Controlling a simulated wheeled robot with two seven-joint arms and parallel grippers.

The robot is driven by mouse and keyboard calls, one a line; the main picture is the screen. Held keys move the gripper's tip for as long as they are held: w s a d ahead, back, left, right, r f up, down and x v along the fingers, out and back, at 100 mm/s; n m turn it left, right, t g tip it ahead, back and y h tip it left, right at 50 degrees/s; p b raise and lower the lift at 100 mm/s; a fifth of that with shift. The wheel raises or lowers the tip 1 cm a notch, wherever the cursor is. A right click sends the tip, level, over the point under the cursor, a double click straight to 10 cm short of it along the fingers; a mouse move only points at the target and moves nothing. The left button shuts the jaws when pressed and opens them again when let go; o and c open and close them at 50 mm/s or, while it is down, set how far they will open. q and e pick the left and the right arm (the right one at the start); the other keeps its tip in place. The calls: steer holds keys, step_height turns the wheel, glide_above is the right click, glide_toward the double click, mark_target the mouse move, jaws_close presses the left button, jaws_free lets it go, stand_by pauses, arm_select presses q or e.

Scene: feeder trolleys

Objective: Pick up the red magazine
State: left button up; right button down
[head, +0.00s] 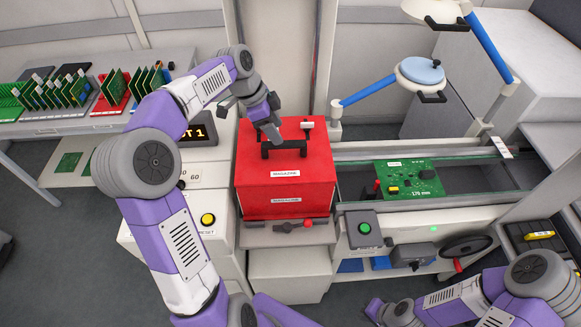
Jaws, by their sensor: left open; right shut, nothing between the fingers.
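The red magazine (284,190) is a box with white "MAGAZINE" labels and a black handle on its top. It stands upright on a grey shelf between the slot machine and the conveyor. My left gripper (275,141) points down at the black handle (284,150), its fingertips at the handle's left part. It is open, and I cannot tell whether the fingers straddle the handle bar. My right gripper (384,310) is low at the bottom edge, right of centre, away from the magazine, shut and empty.
A conveyor (460,198) with a green circuit board (409,180) runs right of the magazine. A lamp (420,72) with a blue arm stands behind it. A side table (90,122) at left holds racks of boards. A small lever with a red knob (308,223) sits below the magazine.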

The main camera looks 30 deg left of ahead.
arm_select(q)
glide_above(284, 162)
steer(key=w+a, duration=0.1)
steer(key=w, duration=0.1)
step_height(284, 162, down, 6)
steer(key=shift+f+b, duration=0.15)
steer(key=shift+b, duration=0.2)
jaws_close()
stand_by(0.9)
steer(key=shift+w+r, duration=0.2)
steer(key=shift+r, duration=0.05)
